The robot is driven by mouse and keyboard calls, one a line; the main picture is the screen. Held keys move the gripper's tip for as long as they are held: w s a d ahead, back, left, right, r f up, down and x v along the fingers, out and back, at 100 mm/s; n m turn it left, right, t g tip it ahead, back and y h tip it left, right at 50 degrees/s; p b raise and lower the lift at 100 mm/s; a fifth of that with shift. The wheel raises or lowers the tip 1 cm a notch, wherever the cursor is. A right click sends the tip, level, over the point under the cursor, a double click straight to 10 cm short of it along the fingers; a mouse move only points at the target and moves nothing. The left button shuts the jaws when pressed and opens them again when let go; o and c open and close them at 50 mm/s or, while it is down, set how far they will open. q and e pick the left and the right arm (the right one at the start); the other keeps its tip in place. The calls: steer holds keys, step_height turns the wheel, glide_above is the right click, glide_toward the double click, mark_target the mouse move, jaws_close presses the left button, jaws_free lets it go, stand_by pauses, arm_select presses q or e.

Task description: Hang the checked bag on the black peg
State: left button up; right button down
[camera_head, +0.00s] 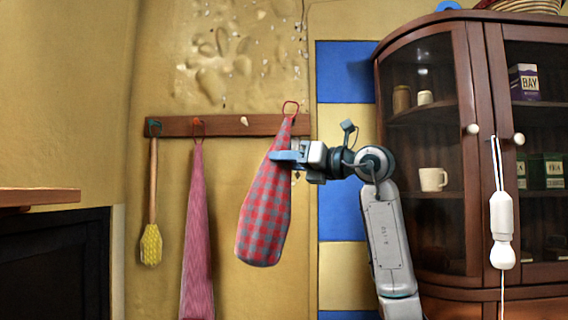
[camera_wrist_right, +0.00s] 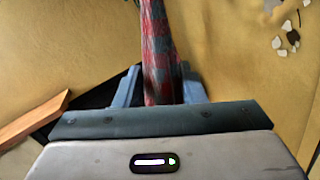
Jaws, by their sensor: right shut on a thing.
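The checked bag (camera_head: 265,215), red and grey, hangs tilted from my right gripper (camera_head: 288,156), with its lower end to the left. The gripper is shut on the bag's narrow upper part. The bag also shows between the fingers in the right wrist view (camera_wrist_right: 157,55). Its red loop (camera_head: 291,106) stands above the gripper, in front of the right end of the wooden peg rail (camera_head: 225,126). I cannot make out a black peg; the loop and bag top cover that part of the rail. My left gripper is not in view.
A brush with a yellow head (camera_head: 151,245) and a pink cloth (camera_head: 198,235) hang from the rail's left pegs. A white peg (camera_head: 244,120) is bare. A glass-fronted cabinet (camera_head: 475,60) stands at right, with a white corded item (camera_head: 502,225) hanging before it.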

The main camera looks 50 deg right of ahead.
steer(key=w+d+f, duration=0.1)
steer(key=w+d, duration=0.4)
steer(key=d, duration=0.2)
steer(key=shift+w+f, duration=0.3)
steer(key=shift+f, duration=0.1)
stand_by(0.6)
steer(key=shift+d, duration=0.1)
stand_by(0.5)
steer(key=c, duration=0.9)
jaws_free()
steer(key=shift+o, duration=0.2)
steer(key=shift+s, duration=0.1)
